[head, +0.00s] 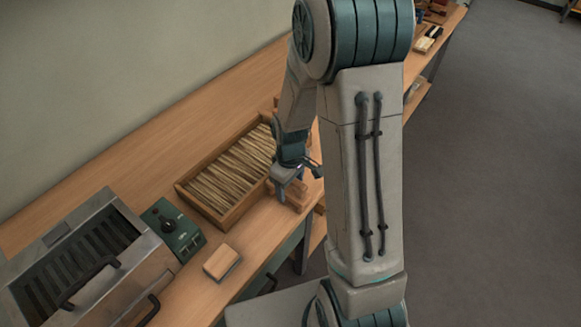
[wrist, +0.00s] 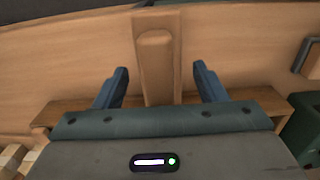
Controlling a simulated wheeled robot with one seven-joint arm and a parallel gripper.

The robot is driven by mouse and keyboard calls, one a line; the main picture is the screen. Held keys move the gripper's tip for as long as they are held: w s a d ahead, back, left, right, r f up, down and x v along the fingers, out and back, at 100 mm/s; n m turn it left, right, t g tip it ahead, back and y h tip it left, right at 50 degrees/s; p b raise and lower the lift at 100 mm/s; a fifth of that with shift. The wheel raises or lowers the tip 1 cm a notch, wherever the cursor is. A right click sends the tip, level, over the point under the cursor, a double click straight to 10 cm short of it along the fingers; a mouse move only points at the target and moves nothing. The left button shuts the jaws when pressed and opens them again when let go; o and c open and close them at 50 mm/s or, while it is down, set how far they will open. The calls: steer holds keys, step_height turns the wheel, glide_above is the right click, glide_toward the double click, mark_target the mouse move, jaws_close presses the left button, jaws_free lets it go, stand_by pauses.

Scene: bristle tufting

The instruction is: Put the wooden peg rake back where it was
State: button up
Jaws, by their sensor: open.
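The wooden peg rake shows in the wrist view as a light wooden handle (wrist: 155,60) between my fingers, with a darker wooden bar across behind my gripper. My gripper (wrist: 162,85) is open, with one blue finger on each side of the handle and a gap visible on both sides. In the head view my gripper (head: 292,176) is low over the bench, just right of the wooden tray (head: 201,211). Reddish wood (head: 294,198) beneath it appears to be part of the rake. Any pegs are hidden.
The tray is filled with long pale strips. A wooden block (head: 221,261) lies in front of it. A green control box (head: 174,229) and a metal machine (head: 90,265) stand at the left. The bench (head: 150,150) is clear behind the tray. Tools lie at its far end.

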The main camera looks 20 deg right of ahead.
step_height(320, 180, up, 10)
steer(key=shift+r, duration=0.2)
steer(key=shift+s+r, duration=0.2)
steer(key=shift+r, duration=0.45)
steer(key=s+r+m+t, duration=0.3)
steer(key=s+r+m, duration=0.4)
steer(key=s, duration=0.6)
steer(key=shift+a+v, duration=0.2)
steer(key=shift+v, duration=1)
